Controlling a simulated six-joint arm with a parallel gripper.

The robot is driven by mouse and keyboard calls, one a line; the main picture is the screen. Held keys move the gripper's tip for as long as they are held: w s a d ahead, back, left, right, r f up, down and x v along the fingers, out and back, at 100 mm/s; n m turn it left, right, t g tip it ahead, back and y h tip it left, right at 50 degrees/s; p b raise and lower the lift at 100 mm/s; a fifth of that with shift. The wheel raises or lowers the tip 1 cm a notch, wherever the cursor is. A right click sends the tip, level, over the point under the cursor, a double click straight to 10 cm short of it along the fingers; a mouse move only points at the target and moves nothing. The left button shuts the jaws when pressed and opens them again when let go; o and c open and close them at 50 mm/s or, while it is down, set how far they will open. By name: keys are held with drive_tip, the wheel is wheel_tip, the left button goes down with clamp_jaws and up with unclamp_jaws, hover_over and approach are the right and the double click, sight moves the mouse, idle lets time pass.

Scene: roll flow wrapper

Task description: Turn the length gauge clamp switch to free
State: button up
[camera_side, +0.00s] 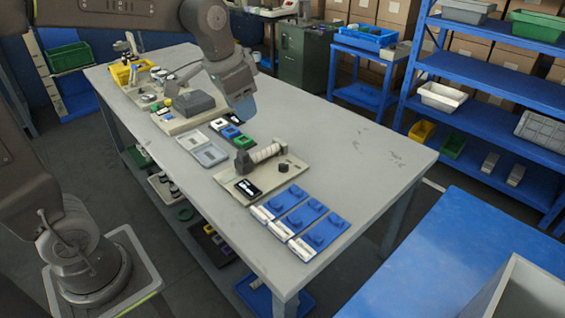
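I cannot pick out the length gauge clamp switch for certain at this size. A beige board (270,188) near the table's middle carries a ribbed light roller (264,156), a dark round knob (284,168) and a black panel with white marks (245,189). Whether the knob is the clamp switch, and its setting, cannot be told. My gripper (243,109) points down above the table, behind and left of the roller. Its blue end is seen side-on, so the finger gap does not show. It appears apart from the board.
Blue plates with white end pieces (301,220) lie in front of the board. Grey trays (203,149) and small blue and green blocks (232,132) lie behind it. A dark grey box (194,103) stands farther back. The table's right side (368,150) is clear.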

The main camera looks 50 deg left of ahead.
drive_tip(key=w+a+f+m+g, duration=0.1)
drive_tip(key=w+a+f, duration=0.2)
drive_tip(key=w, duration=0.3)
drive_tip(key=w+a+f+m+g, duration=0.1)
drive_tip(key=w+a+f, duration=0.1)
drive_tip(key=w+f, duration=0.35)
drive_tip(key=m+g, duration=0.1)
drive_tip(key=m, duration=0.1)
hover_over(283, 164)
wheel_tip(283, 164, down, 9)
wheel_tip(283, 164, down, 13)
drive_tip(key=shift+a+f, duration=0.1)
clamp_jaws()
